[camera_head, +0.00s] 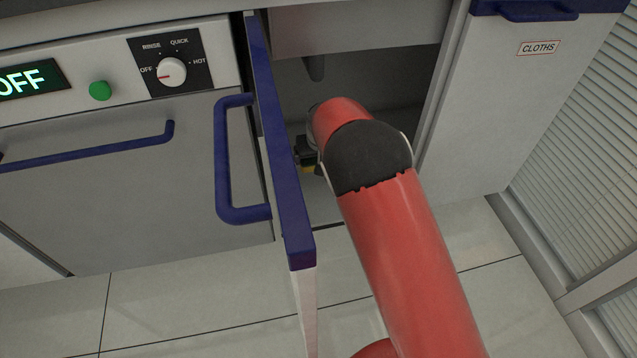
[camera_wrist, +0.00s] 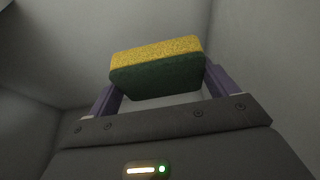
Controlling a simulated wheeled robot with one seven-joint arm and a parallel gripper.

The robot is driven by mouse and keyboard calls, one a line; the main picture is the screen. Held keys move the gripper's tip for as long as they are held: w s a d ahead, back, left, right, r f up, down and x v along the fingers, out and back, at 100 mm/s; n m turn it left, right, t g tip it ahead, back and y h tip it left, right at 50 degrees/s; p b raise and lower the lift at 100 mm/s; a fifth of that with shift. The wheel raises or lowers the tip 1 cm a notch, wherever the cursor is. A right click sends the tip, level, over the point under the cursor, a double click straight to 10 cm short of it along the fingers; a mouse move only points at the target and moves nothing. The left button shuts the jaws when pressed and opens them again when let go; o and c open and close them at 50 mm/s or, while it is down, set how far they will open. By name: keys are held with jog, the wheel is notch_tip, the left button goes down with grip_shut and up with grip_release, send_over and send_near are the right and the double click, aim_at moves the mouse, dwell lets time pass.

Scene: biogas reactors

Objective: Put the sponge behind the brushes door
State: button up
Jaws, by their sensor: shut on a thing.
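The sponge (camera_wrist: 156,68), yellow on one side and dark green on the other, is held between the two fingers of my gripper (camera_wrist: 160,82) in the wrist view. Grey walls surround it there, with no other object near it. In the head view the cupboard door (camera_head: 278,150), with a blue edge and blue handle, stands open. My red arm reaches past it into the grey cupboard interior (camera_head: 405,95). My gripper is mostly hidden by the arm there; a small bit of yellow (camera_head: 308,168) shows beside it. No label is readable on the open door.
Left is a machine front with a knob (camera_head: 172,72), a green button (camera_head: 100,90) and an OFF display (camera_head: 30,80). Right is a closed door labelled CLOTHS (camera_head: 538,48), then a slatted panel (camera_head: 590,150). The open door's edge is close left of my arm. Tiled floor (camera_head: 190,310) is clear.

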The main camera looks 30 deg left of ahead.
aim_at(316, 194)
notch_tip(316, 194, down, 15)
jog(key=shift+f+b, duration=0.15)
jog(key=shift+b, duration=0.95)
jog(key=shift+f, duration=0.2)
jog(key=o, duration=0.7)
jog(key=p+v, duration=0.2)
jog(key=v, duration=1)
jog(key=shift+d+r, duration=0.1)
jog(key=shift+r, duration=0.1)
